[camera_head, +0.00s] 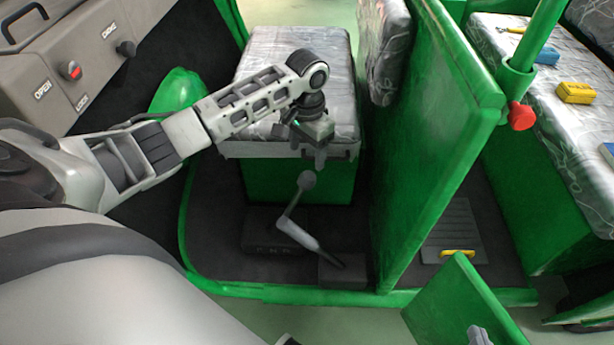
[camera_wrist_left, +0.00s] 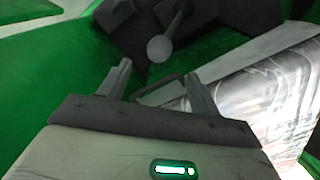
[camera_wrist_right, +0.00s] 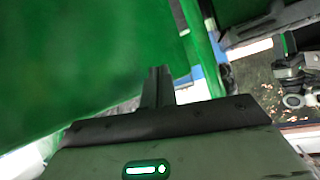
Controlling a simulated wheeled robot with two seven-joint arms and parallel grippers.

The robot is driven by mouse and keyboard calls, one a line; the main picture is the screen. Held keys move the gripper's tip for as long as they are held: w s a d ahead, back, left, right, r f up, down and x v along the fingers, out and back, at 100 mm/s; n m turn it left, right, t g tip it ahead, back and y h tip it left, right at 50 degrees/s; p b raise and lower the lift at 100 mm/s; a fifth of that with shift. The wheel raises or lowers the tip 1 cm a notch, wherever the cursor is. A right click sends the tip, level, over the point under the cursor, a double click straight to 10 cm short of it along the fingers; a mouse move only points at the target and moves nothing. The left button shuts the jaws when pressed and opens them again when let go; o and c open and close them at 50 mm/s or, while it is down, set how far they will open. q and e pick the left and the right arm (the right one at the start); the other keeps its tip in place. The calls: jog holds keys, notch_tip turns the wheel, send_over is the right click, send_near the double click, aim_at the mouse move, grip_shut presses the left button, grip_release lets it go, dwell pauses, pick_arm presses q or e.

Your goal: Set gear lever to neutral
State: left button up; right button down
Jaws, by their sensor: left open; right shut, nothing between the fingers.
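The gear lever has a round grey knob (camera_head: 306,180) on a bent rod, rising from a dark base (camera_head: 272,232) on the cab floor in front of the seat. My left gripper (camera_head: 309,153) is open and empty, pointing down just above the knob, in front of the seat edge. In the left wrist view the knob (camera_wrist_left: 160,48) shows beyond and between the open fingers (camera_wrist_left: 158,88), apart from both. My right gripper (camera_wrist_right: 156,84) is shut and empty beside a green panel in the right wrist view.
The patterned driver's seat (camera_head: 270,60) is behind my left gripper. A green partition (camera_head: 430,140) stands to the right. A second, lower lever (camera_head: 318,250) lies beside the gear lever. A red-knobbed rail (camera_head: 521,116) and a rear bench with small tools are further right.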

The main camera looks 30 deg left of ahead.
aim_at(307, 174)
pick_arm(q)
notch_tip(307, 174, down, 9)
jog(key=shift+r+b, duration=0.1)
jog(key=shift+b, duration=0.75)
pick_arm(e)
jog(key=shift+f, duration=0.45)
